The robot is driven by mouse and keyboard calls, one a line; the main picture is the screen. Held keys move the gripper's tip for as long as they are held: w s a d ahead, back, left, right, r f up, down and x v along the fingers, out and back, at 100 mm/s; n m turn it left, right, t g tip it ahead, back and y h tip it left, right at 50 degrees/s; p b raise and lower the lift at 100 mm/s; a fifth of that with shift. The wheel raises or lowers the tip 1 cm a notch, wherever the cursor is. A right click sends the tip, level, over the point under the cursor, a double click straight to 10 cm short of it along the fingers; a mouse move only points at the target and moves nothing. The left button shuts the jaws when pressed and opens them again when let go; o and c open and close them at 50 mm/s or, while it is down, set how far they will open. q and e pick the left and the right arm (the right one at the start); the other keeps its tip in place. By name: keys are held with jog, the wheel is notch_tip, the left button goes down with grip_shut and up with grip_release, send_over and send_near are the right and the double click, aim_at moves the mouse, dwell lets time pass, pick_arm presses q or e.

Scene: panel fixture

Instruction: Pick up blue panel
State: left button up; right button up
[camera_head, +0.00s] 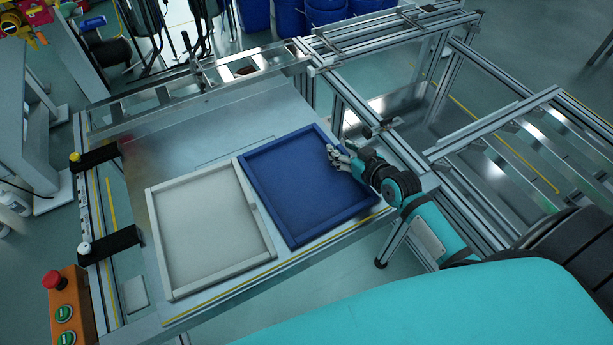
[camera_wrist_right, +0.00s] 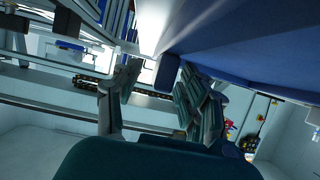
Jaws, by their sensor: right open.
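The blue panel (camera_head: 300,190) is a shallow framed tray. It lies flat on the metal table, to the right of a white panel (camera_head: 205,235). My right gripper (camera_head: 333,152) is at the panel's right edge, near its upper right side, with its fingers at the rim. In the right wrist view the gripper (camera_wrist_right: 155,100) has its two fingers apart. The blue panel's edge (camera_wrist_right: 225,50) runs above and beside the right finger there. Whether a finger touches the rim cannot be told. My left gripper is not in view.
The metal table (camera_head: 180,150) has bare room behind the panels. Black clamps (camera_head: 95,157) stand at its left edge. An orange button box (camera_head: 68,310) is at the lower left.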

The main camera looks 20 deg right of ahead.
grip_shut()
jog(key=shift+r, duration=0.25)
dwell(0.3)
